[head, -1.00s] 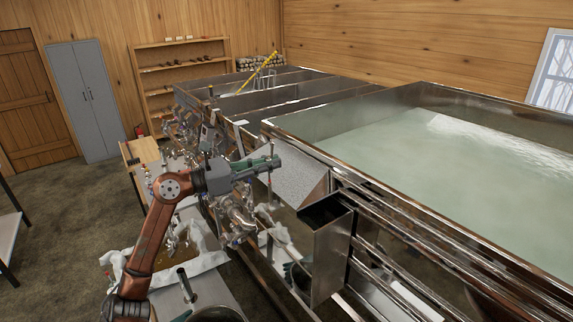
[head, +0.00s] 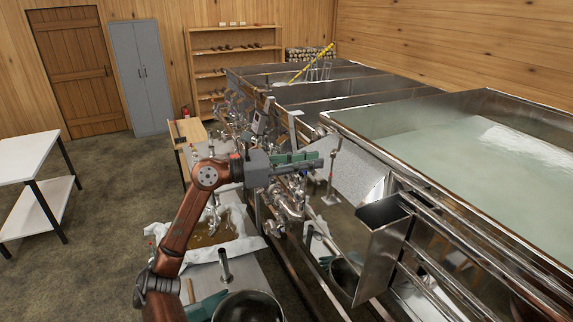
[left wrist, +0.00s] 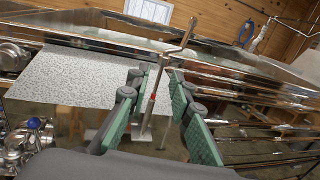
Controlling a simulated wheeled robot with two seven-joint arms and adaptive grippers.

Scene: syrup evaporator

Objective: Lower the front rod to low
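The front rod (head: 333,168) is a thin upright metal rod with a bent top, beside a speckled grey plate on the evaporator's front side. In the left wrist view the rod (left wrist: 185,40) has a cranked handle at the top and a red band lower down, and runs down through the gap between my fingers. My left gripper (head: 318,160) is open, its green-padded fingers apart. In the head view its tips end just left of the rod. I see no grip on the rod; whether a finger touches it I cannot tell. My right gripper is not in view.
The evaporator pan (head: 450,140) with pale liquid fills the right. A metal box (head: 380,250) and pipes jut out from its front. Below my left arm are a cloth-lined tray (head: 205,235) and a dark pot (head: 248,308). Open floor and a white table (head: 30,155) lie left.

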